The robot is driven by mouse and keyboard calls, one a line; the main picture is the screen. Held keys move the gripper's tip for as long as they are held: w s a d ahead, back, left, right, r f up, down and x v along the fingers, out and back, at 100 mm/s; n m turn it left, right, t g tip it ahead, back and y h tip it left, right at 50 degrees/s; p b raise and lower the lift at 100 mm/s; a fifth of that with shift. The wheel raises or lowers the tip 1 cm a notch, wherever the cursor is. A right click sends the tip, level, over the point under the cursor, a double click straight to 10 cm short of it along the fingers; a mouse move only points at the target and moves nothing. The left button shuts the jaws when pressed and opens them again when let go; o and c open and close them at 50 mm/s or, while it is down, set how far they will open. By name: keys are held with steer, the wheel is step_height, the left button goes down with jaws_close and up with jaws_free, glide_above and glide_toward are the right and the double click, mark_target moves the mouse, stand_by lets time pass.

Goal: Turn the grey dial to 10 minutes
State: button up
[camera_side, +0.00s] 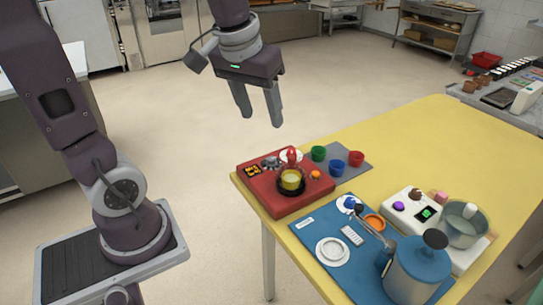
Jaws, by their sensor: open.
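A small grey dial (270,162) sits on the back part of a red unit (268,200) at the yellow table's near left corner. A dark display (252,171) with orange digits is to its left, too small to read. The dial's setting cannot be made out. My gripper (262,117) is open and empty, fingers pointing down. It hangs in the air above and behind the red unit in the picture, well apart from the dial.
A yellow pot (291,177) and a red knob-like piece (292,156) are close to the dial. Coloured cups (336,167) stand right of the unit. The far table (440,130) is clear.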

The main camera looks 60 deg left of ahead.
steer(key=w+a+f+n+g, duration=0.1)
steer(key=w+a+f+n, duration=0.1)
steer(key=w+a+f, duration=0.3)
steer(key=n+g+h, duration=0.1)
steer(key=n+g, duration=0.1)
steer(key=n, duration=0.5)
glide_above(272, 158)
step_height(272, 158, down, 14)
steer(key=shift+s+f, duration=0.1)
steer(key=shift+f, duration=0.1)
step_height(272, 158, down, 6)
steer(key=shift+r, duration=0.1)
steer(key=shift+f, duration=0.55)
steer(key=shift+m, duration=0.3)
jaws_close()
